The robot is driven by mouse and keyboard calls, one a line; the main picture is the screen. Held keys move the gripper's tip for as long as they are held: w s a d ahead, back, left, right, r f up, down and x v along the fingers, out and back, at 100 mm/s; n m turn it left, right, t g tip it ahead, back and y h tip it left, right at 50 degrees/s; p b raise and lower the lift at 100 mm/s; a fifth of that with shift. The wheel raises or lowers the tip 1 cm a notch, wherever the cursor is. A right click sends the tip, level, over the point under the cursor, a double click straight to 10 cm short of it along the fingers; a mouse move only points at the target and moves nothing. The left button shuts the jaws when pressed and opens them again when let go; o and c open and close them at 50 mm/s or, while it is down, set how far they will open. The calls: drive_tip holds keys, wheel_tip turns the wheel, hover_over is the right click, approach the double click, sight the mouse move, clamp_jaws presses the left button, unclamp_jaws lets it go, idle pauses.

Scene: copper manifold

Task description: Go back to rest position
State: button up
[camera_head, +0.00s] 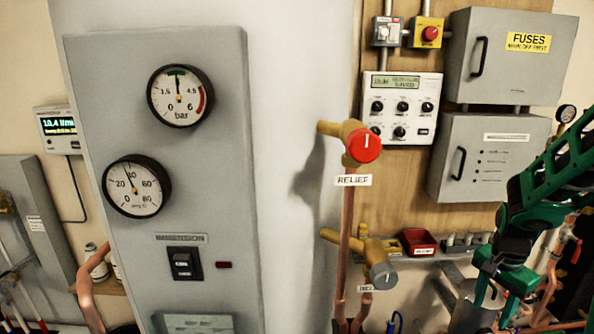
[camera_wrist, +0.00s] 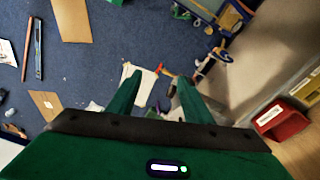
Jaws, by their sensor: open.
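My gripper (camera_wrist: 157,90) is open and empty in the wrist view, its two green fingers apart and pointing down over the blue floor. In the head view my green arm comes in from the right edge, and its end hangs low at the lower right, in front of copper pipes. The fingertips are hard to make out there. My gripper touches nothing that I can see.
A grey panel (camera_head: 207,110) with two dials stands at the left. The red relief knob (camera_head: 364,146) and a grey knob (camera_head: 382,274) stick out in the middle. The red bin (camera_wrist: 283,121) is right of my gripper. The blue carpet (camera_wrist: 120,55) holds scattered items.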

drive_tip(key=s+a+r+n, duration=0.2)
drive_tip(key=s+r, duration=0.2)
drive_tip(key=s, duration=0.3)
drive_tip(key=s+a+r+n+y, duration=0.1)
drive_tip(key=s+a+r+n, duration=0.2)
drive_tip(key=s, duration=0.4)
drive_tip(key=s+a+r+n, duration=0.2)
drive_tip(key=s+r, duration=0.2)
drive_tip(key=s, duration=0.4)
drive_tip(key=shift+a+r+n, duration=0.35)
drive_tip(key=shift+a+n, duration=0.05)
drive_tip(key=shift+w+f+g, duration=0.25)
drive_tip(key=shift+w+g, duration=0.05)
drive_tip(key=shift+w, duration=0.35)
